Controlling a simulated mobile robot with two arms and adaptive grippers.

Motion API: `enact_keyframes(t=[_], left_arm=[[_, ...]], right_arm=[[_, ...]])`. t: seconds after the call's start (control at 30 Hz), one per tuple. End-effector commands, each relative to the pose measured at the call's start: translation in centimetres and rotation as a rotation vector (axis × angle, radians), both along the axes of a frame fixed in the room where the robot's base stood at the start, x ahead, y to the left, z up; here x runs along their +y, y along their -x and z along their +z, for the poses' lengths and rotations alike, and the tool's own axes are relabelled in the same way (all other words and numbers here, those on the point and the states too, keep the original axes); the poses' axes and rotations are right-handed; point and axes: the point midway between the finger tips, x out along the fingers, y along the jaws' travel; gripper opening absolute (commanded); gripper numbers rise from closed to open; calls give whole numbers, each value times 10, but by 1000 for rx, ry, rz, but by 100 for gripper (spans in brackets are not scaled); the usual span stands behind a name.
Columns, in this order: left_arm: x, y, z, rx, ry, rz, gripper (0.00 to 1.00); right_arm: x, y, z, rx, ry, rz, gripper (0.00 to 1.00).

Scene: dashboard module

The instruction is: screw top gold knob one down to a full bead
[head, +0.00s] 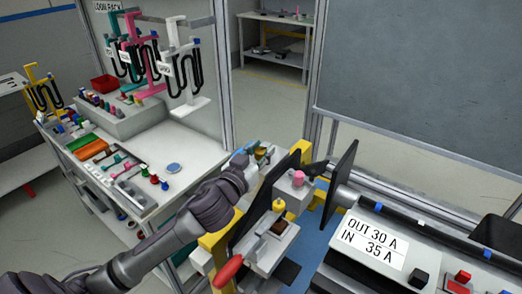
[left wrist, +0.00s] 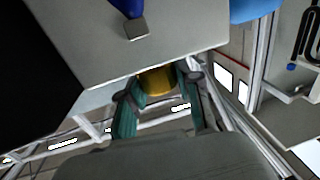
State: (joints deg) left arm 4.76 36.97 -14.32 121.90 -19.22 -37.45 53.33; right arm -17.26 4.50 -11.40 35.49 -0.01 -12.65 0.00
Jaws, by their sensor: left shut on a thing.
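The knob sits against the edge of a grey part (left wrist: 150,45). Its thread and any bead are hidden. In the head view, a yellow knob (head: 278,205) stands on the module's near side and a pink knob (head: 298,178) stands behind it. I cannot see my right gripper.
A second black panel (head: 340,185) stands to the right of the module. A red handle (head: 228,270) sticks out at the front. A sign (head: 372,242) reads OUT 30 A, IN 35 A. A side bench (head: 195,155) with a parts tray stands at left. A blue peg (left wrist: 132,12) is near the held knob.

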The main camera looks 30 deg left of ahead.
Motion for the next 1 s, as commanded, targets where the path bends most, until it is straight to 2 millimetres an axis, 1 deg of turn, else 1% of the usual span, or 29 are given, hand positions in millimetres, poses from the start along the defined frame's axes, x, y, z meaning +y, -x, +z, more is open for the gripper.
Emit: enact_keyframes(t=[0.27, 0.7, 1.0], left_arm=[[2, 0, 2, 2, -3, -115, 0], [4, -1, 4, 2, -10, -474, 0], [3, -2, 4, -2, -7, -670, 0]], right_arm=[[1, 0, 10, -1, -1, 0, 45], [1, -1, 38, -2, -1, 0, 45], [0, -1, 47, -2, 0, 1, 45]])
